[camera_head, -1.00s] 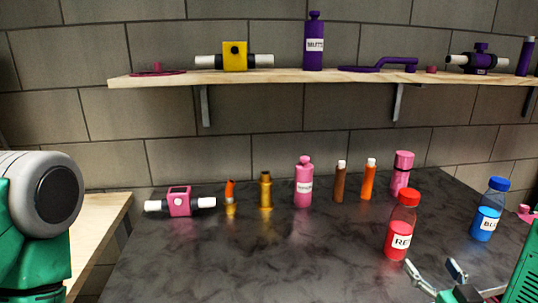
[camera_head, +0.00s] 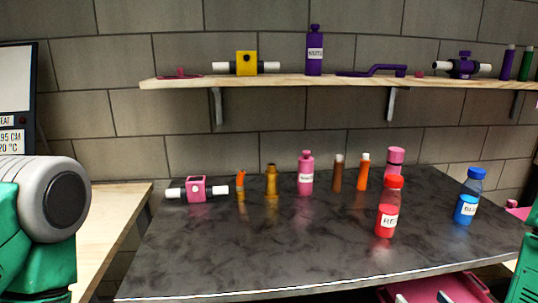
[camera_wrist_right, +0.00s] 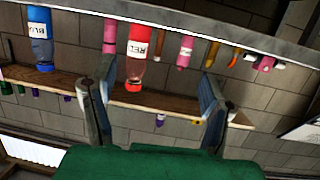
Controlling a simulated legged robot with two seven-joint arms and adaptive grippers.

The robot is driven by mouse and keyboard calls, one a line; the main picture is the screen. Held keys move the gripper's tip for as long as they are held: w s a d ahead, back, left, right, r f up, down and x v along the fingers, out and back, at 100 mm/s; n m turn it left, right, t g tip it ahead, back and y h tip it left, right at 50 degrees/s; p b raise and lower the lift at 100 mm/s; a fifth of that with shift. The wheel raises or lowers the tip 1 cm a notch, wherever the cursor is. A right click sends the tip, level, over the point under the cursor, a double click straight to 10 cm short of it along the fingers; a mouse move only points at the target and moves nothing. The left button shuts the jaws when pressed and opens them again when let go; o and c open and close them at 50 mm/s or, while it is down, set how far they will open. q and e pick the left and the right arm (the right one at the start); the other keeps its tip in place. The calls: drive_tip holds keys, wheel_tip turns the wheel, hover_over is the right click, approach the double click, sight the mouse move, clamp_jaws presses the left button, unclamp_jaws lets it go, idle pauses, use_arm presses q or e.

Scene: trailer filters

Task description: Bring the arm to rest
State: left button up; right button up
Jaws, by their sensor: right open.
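My right gripper (camera_wrist_right: 147,83) is open and empty in the right wrist view, its two fingers spread wide. That view is upside down, with the bottles beyond the fingers. In the head view only a small grey tip of it shows at the bottom edge, and part of my green right arm at the right edge. My left arm's green and grey link is at the left of the head view; its gripper is out of frame. A red bottle (camera_head: 388,208) and a blue bottle (camera_head: 467,197) stand upright on the dark table (camera_head: 300,250), apart from the gripper.
A pink valve block (camera_head: 196,188), a pink bottle (camera_head: 305,175) and several small cylinders stand along the table's back. A wooden shelf (camera_head: 300,82) above holds more parts. A pink object (camera_head: 430,289) lies below the table's front edge. The table's front left is clear.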

drive_tip(key=s+a+f+n+g+y, duration=0.1)
drive_tip(key=s+a+f+g, duration=0.1)
drive_tip(key=s+f+g, duration=0.3)
drive_tip(key=s+a+f+g, duration=0.2)
drive_tip(key=s+a+f, duration=0.1)
drive_tip(key=s+f, duration=0.3)
drive_tip(key=s+f+g, duration=0.3)
drive_tip(key=s, duration=0.4)
drive_tip(key=s+f+g+h, duration=0.1)
drive_tip(key=s+f+g, duration=0.3)
drive_tip(key=s, duration=0.3)
drive_tip(key=shift+s+a+g, duration=0.25)
drive_tip(key=shift+s+g, duration=0.05)
drive_tip(key=shift+s, duration=0.1)
